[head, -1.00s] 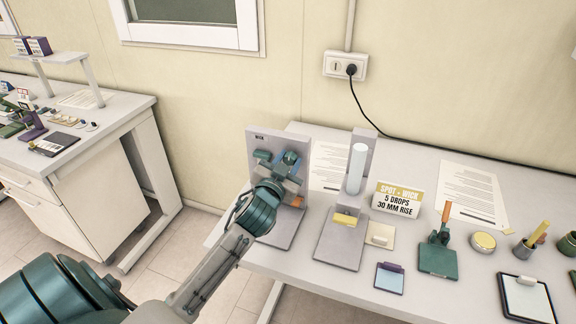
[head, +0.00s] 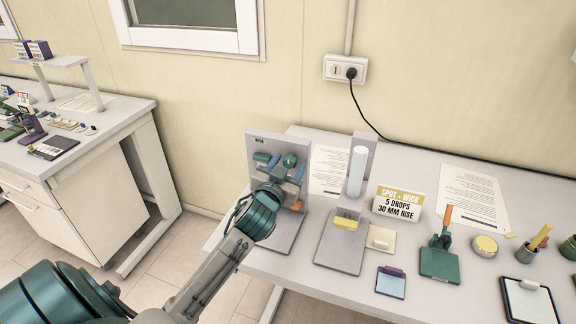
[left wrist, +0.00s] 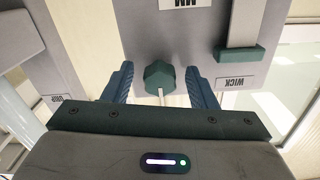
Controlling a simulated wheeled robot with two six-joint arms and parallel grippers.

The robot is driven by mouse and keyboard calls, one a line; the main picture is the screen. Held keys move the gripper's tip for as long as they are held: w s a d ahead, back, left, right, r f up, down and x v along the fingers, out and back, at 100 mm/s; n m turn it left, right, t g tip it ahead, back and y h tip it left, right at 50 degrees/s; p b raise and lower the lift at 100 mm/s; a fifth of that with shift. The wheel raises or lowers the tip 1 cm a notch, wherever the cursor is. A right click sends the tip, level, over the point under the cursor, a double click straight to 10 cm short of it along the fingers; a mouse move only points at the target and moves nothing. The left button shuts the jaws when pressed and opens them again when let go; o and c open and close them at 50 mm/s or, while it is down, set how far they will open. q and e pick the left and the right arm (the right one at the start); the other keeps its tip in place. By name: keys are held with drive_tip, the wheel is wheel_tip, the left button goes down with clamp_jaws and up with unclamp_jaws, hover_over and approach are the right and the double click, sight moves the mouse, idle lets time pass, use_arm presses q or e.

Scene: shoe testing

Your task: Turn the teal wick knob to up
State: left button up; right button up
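The teal wick knob (head: 289,160) is on the grey upright panel of the wick stand (head: 256,143). In the left wrist view the knob (left wrist: 158,75) has a thin white pointer running toward the bottom of the picture. My left gripper (head: 283,170) is in front of the panel. Its two blue fingers are apart, one on each side of the knob with gaps, in the left wrist view (left wrist: 159,86). It holds nothing. A WICK label (left wrist: 237,82) is to the right of the knob there. My right gripper is out of view.
A teal bar (head: 262,157) is on the same panel, left of the knob. A grey stand with a white cylinder (head: 357,170) is close on the right. A spot and wick sign (head: 397,203) and small tools stand farther right on the table (head: 330,290).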

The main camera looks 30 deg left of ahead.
use_arm(q)
drive_tip(key=shift+r, duration=0.1)
drive_tip(key=b+v, duration=0.3)
drive_tip(key=v, duration=0.8)
drive_tip(key=shift+b, duration=0.35)
drive_tip(key=shift+w, duration=0.1)
